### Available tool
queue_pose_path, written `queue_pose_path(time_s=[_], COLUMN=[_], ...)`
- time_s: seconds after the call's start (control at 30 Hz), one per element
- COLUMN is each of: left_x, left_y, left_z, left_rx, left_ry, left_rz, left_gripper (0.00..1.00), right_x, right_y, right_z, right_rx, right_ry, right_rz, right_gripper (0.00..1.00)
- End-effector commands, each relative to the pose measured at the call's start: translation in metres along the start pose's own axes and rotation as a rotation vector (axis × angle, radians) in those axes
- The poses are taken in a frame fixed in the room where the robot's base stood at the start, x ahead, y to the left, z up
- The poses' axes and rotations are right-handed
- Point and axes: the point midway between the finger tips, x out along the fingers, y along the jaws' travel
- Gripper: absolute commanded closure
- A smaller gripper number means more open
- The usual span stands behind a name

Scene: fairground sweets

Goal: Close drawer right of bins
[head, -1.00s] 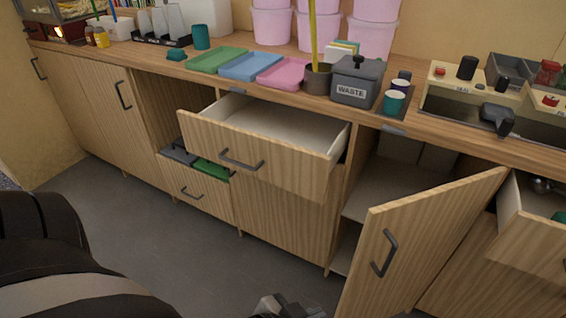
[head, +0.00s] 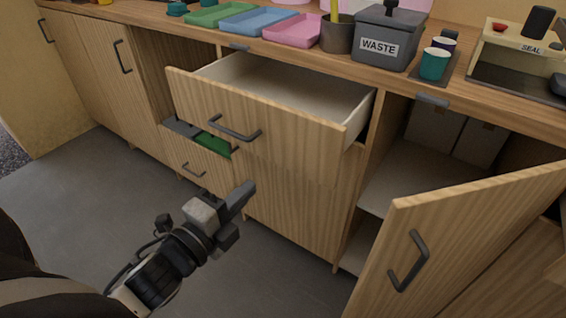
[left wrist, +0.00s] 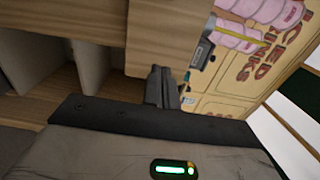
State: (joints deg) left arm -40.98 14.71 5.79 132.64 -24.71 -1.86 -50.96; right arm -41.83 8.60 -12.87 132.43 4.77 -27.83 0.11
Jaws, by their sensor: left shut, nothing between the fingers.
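A wide wooden drawer (head: 255,118) stands pulled out under the counter, its pale inside empty where I can see it. Its front has a dark bar handle (head: 235,130). A grey bin (head: 182,127) and a green bin (head: 213,143) sit lower down to its left, partly hidden by the drawer front. My left gripper (head: 246,190) is shut and empty, in front of the cabinet and below the drawer handle, apart from it in the picture. It also shows in the left wrist view (left wrist: 158,74), near a wooden panel (left wrist: 168,35). My right gripper is not in view.
A cabinet door (head: 450,240) stands open at the right, jutting toward me. The counter above holds coloured trays (head: 257,20), a WASTE box (head: 386,38) and cups (head: 434,64). The grey floor (head: 90,185) at the left is clear.

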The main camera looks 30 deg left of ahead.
Motion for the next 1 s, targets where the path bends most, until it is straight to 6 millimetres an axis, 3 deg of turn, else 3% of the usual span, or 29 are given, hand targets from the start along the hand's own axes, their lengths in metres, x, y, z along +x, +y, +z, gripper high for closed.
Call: queue_pose_path(time_s=[0.53,0.7,1.0], left_x=[0.107,0.122,0.126], left_y=[-0.001,0.000,0.000], left_z=[0.000,0.000,0.000], left_rx=[-0.007,-0.008,-0.008], left_ry=[-0.001,-0.001,0.000], left_rz=[0.001,0.003,0.004], left_gripper=[1.00,1.00,1.00], right_x=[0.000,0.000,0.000], right_y=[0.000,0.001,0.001], right_z=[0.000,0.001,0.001], right_rx=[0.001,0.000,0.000], right_ry=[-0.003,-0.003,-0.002], right_rz=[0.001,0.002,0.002], right_gripper=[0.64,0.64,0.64])
